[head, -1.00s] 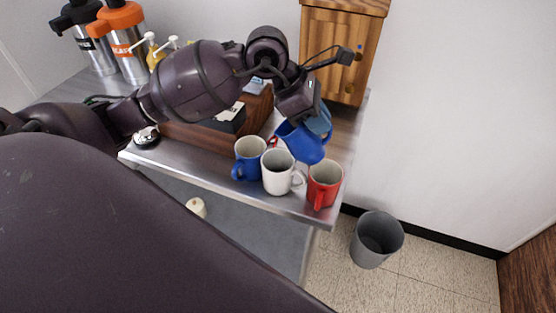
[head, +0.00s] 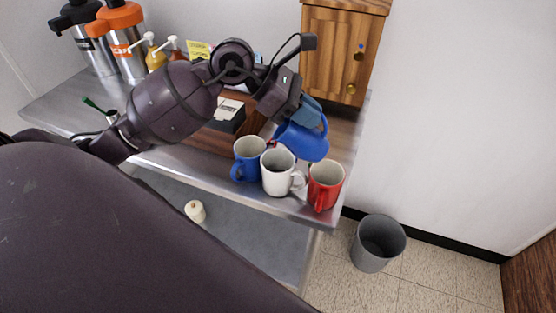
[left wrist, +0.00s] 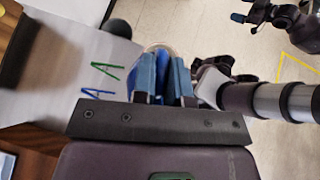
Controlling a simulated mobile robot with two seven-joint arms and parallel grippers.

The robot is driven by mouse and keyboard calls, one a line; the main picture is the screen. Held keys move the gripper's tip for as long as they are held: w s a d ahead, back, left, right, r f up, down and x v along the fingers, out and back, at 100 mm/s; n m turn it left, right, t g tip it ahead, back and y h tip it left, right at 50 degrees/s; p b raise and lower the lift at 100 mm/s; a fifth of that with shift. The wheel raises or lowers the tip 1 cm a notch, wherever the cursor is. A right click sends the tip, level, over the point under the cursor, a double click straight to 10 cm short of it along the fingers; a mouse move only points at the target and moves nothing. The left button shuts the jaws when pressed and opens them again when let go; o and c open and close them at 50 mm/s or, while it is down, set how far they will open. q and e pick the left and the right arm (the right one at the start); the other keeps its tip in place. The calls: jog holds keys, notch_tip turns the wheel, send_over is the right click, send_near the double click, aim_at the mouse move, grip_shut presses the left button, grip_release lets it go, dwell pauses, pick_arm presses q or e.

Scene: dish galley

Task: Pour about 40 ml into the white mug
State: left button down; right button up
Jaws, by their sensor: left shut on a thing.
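My left gripper (head: 297,107) is shut on the handle side of a blue jug (head: 304,143) and holds it tilted. The jug's lower-left end is just above and behind the white mug (head: 277,186). The white mug stands upright near the counter's front edge, its handle to the right. I see no liquid stream, and the level in the mug cannot be told. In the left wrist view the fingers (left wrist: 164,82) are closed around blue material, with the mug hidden. My right gripper (left wrist: 240,17) seems to show small at that view's top right; its jaws are unclear.
A blue mug (head: 249,152) stands close left of the white mug and a red mug (head: 324,188) close right, near the counter's corner. A wooden cabinet (head: 340,50) stands behind. A grey bin (head: 378,243) is on the floor. Pump bottles (head: 155,57) and urns (head: 122,45) stand back left.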

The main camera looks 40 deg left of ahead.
pick_arm(q)
jog(key=shift+s+a+f+h+b, duration=0.1)
jog(key=shift+a+f+h+b, duration=0.1)
jog(key=shift+h+b, duration=0.15)
jog(key=shift+s+a+t+h+b, duration=0.1)
jog(key=shift+a+t+h+b, duration=0.05)
jog(key=shift+t+h+b, duration=0.2)
jog(key=shift+w, duration=0.2)
jog(key=shift+w+d, duration=0.15)
jog(key=shift+d, duration=0.15)
jog(key=shift+w+d, duration=0.15)
jog(key=shift+w+d+f+b, duration=0.1)
jog(key=shift+w+d+b, duration=0.05)
jog(key=shift+d+b, duration=0.2)
jog(key=shift+d+h, duration=0.1)
jog(key=shift+h, duration=0.2)
